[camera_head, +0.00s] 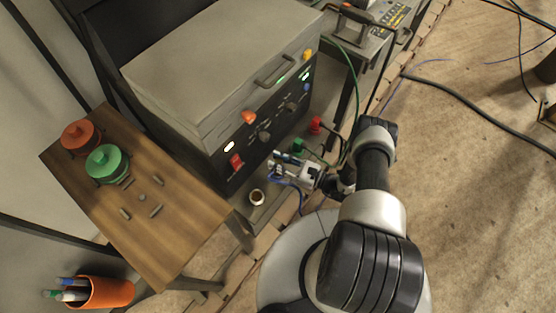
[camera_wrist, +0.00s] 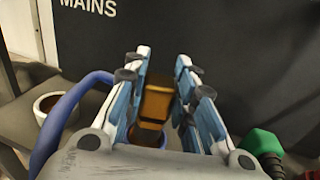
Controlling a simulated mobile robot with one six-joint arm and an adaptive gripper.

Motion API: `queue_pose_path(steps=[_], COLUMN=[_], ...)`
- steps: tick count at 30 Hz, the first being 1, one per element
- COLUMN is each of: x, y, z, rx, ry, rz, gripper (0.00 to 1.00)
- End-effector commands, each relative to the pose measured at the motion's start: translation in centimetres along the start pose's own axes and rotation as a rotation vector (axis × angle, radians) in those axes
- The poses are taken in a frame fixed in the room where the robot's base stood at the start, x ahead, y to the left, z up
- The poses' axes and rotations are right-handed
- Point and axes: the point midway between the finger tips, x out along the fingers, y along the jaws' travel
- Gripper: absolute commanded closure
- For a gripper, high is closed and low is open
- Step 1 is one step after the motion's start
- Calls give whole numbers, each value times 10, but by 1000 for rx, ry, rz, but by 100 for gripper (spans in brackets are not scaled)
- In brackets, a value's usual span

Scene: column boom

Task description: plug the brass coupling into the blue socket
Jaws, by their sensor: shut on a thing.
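The brass coupling (camera_wrist: 158,100) is between the two fingers of my gripper (camera_wrist: 165,95) in the wrist view, and the gripper is shut on it. Below the coupling's lower end, a dark blue rim (camera_wrist: 147,138) shows between the fingers. It looks like the blue socket, mostly hidden by my gripper. I cannot tell whether the coupling touches it or is inside it. In the head view my gripper (camera_head: 284,163) is low at the front of the dark cabinet, and the coupling is too small to make out there.
A green fitting (camera_wrist: 262,145) is right of my gripper, and a pale-rimmed cup (camera_wrist: 45,106) is left. A blue hose (camera_wrist: 75,105) curves close by my gripper's left side. The cabinet (camera_head: 270,130) stands directly behind. A red fitting (camera_head: 315,124) lies beyond the green one.

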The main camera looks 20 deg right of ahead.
Motion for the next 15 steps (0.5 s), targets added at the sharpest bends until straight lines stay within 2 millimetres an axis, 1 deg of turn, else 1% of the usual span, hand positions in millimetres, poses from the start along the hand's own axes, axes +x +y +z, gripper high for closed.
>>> queue_pose_path(steps=[1, 4, 15], x=[0, 0, 0], y=[0, 0, 0], z=[-8, -14, -16], rx=[0, 0, 0], ry=[-1, -1, -1], rz=[0, 0, 0], gripper=[100, 100, 100])
